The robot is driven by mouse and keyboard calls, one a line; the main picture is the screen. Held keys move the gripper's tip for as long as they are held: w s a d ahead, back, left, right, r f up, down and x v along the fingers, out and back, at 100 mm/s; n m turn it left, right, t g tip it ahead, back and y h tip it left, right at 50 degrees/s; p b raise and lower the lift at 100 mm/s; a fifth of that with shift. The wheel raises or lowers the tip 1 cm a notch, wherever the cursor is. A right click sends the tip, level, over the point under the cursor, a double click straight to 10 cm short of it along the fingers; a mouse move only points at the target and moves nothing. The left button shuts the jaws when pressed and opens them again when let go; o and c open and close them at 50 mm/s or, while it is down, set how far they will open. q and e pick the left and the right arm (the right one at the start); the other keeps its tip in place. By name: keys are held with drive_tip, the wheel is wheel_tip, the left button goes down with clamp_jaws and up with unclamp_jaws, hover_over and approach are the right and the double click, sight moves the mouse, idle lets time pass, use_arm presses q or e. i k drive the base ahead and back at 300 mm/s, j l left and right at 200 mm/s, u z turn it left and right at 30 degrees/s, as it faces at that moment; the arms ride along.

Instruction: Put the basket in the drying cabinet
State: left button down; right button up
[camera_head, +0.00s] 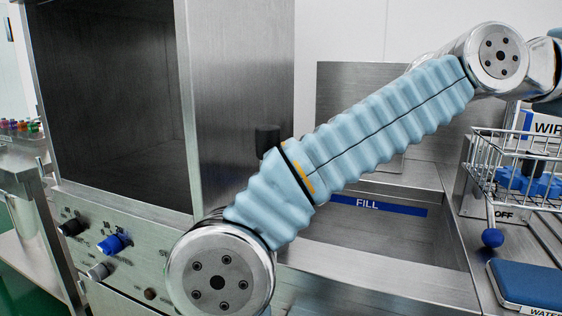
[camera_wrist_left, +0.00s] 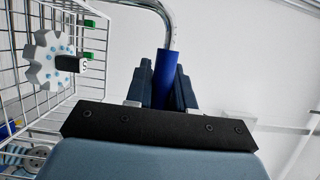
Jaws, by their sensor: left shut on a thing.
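The wire basket (camera_head: 541,158) is at the right edge of the head view, partly cut off, with blue parts in it. In the left wrist view its wire wall (camera_wrist_left: 22,45) is at the left, with a grey toothed wheel (camera_wrist_left: 48,62) against it. My left gripper (camera_wrist_left: 162,88) is shut on the blue grip of the basket's bent metal handle (camera_wrist_left: 165,72). In the head view its jaws are out of sight; my arm crosses the middle to the upper right. The drying cabinet (camera_head: 245,85) stands at the left, its dark opening facing out and looking empty. My right gripper is not in view.
Knobs, including a blue one (camera_head: 114,243), line the cabinet's front below its opening. A steel basin with a FILL label (camera_head: 378,206) lies behind my arm. Colored-cap tubes (camera_head: 20,126) stand far left.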

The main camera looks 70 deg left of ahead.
sight(152, 166)
drive_tip(key=k+j+u, duration=0.15)
drive_tip(key=k+u, duration=0.2)
drive_tip(key=k+j+u, duration=0.3)
drive_tip(key=k, duration=0.25)
drive_tip(key=k+j+u, duration=0.35)
drive_tip(key=j, duration=0.5)
drive_tip(key=i, duration=0.5)
